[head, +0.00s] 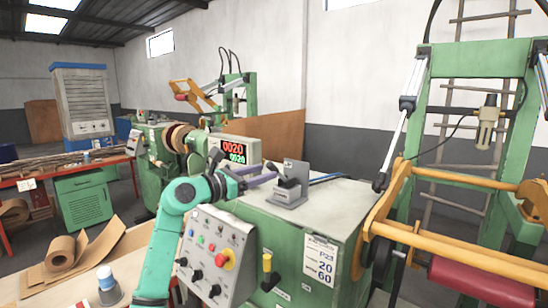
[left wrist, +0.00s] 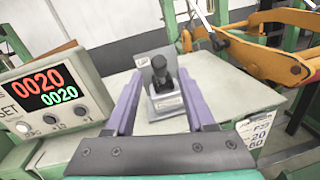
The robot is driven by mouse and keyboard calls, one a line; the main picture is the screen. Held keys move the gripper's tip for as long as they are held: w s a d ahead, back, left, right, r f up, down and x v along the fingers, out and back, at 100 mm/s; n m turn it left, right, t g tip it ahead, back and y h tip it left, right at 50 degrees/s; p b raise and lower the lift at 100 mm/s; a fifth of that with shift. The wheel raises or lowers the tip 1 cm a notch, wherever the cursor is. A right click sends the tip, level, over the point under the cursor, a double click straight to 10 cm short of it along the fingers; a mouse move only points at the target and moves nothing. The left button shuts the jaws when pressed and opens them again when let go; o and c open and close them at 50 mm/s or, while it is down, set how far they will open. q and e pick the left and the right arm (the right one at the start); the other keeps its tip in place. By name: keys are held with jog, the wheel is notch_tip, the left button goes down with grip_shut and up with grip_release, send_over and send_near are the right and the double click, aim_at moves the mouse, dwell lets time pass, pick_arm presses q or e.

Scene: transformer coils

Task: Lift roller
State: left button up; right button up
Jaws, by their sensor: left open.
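A red roller (head: 480,284) hangs at the lower right, below the yellow arms (head: 440,238) of the green frame. A small grey bracket with a black-knobbed lever (head: 288,188) stands on top of the green cabinet; the lever also shows in the left wrist view (left wrist: 160,70). My left gripper (head: 264,175) is open, with its purple fingers pointing at the lever from the left. In the left wrist view, the fingers (left wrist: 161,76) appear on either side of the lever; I cannot tell whether they touch it. My right gripper is not in view.
A display reading 0020 (head: 234,150) stands close beside my left arm, and also in the left wrist view (left wrist: 48,97). A control panel (head: 215,255) with a red button is on the cabinet front. The cabinet top (head: 335,205) is mostly clear.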

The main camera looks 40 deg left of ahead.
aim_at(274, 169)
pick_arm(q)
jog(key=w, duration=0.2)
jog(key=w+p, duration=0.1)
jog(key=w, duration=0.1)
jog(key=shift+w+d, duration=0.2)
jog(key=shift+w, duration=0.15)
jog(key=shift+s, duration=0.1)
grip_shut()
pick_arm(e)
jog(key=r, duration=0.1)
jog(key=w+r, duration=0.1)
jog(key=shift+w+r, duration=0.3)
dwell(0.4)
